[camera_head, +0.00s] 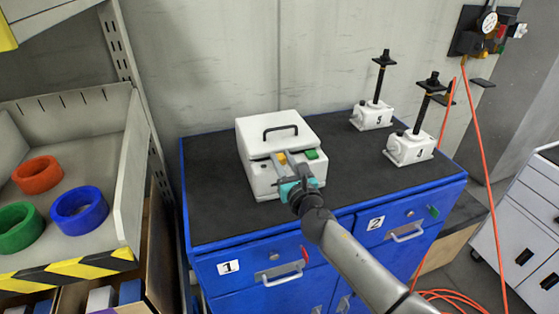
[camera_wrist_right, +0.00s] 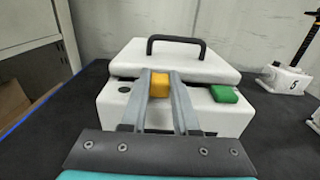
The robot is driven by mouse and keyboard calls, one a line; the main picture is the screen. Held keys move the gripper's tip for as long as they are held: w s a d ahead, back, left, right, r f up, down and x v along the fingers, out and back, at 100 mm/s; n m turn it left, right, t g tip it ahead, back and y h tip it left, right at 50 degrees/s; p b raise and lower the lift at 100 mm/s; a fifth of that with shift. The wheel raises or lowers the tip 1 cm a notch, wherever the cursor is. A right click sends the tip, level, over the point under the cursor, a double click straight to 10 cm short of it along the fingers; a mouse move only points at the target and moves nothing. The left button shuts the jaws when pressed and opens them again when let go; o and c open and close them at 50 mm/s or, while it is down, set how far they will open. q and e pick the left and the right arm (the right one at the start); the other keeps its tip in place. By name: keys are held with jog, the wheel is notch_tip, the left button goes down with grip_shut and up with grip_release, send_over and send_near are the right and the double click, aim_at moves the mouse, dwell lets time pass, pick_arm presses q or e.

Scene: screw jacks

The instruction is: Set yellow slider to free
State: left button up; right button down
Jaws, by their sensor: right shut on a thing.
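The yellow slider (camera_head: 282,158) is a small yellow block on the front of a white box (camera_head: 262,183) with a black handle on its lid. My right gripper (camera_head: 280,161) reaches the box front from the lower right, and its two grey fingers are shut on the slider. In the right wrist view the yellow slider (camera_wrist_right: 160,84) sits between the fingertips of my right gripper (camera_wrist_right: 160,90). A green block (camera_wrist_right: 224,94) is on the box to the right of the slider; it also shows in the head view (camera_head: 312,154). My left gripper is not in view.
The box stands on the black top of a blue cabinet (camera_head: 212,214). Two screw jacks (camera_head: 374,113) (camera_head: 411,147) stand to the right. Left is a shelf bin with red, blue and green rings (camera_head: 79,211). An orange hose (camera_head: 484,175) hangs at right.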

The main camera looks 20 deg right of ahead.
jog(key=d, duration=0.2)
jog(key=shift+d, duration=0.35)
jog(key=c, duration=0.6)
grip_release()
jog(key=shift+c, duration=0.2)
jog(key=s, duration=1.5)
jog(key=shift+d+b, duration=0.25)
jog(key=shift+b, duration=0.05)
